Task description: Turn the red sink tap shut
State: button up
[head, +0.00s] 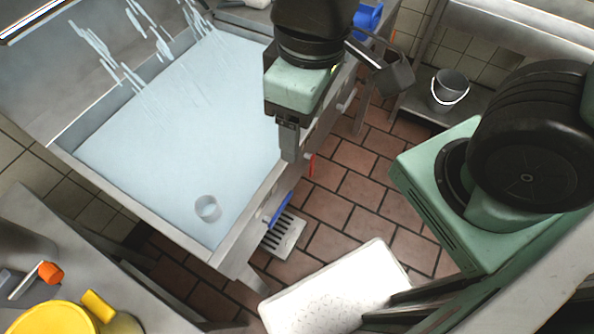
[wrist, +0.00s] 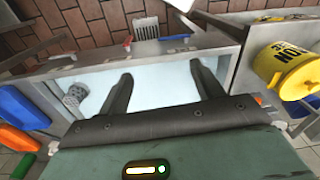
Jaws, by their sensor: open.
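The red tap (head: 311,165) is a small upright lever on the right outer side of the sink (head: 60,150) in the head view. A small red spot in the wrist view (wrist: 128,41) may be the same tap. My gripper (head: 290,156) hangs over the sink's right rim, just left of the red tap and apart from it in the picture. In the wrist view my gripper (wrist: 161,78) has its fingers wide apart with nothing between them. Its height and depth relative to the tap are hard to judge.
Water fills the sink, and streams fall at its far left. A blue tap handle (head: 280,208) is nearer on the same side. A white board-like thing (head: 338,292) stands at lower right. Tiled floor right of the sink is open.

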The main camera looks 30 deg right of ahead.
aim_at(311, 158)
jog(key=k+z, duration=0.25)
jog(key=z, duration=0.15)
jog(key=k+z, duration=0.25)
jog(key=z, duration=0.15)
jog(key=k+l+z, duration=0.1)
jog(key=k+z, duration=0.25)
jog(key=i, duration=0.1)
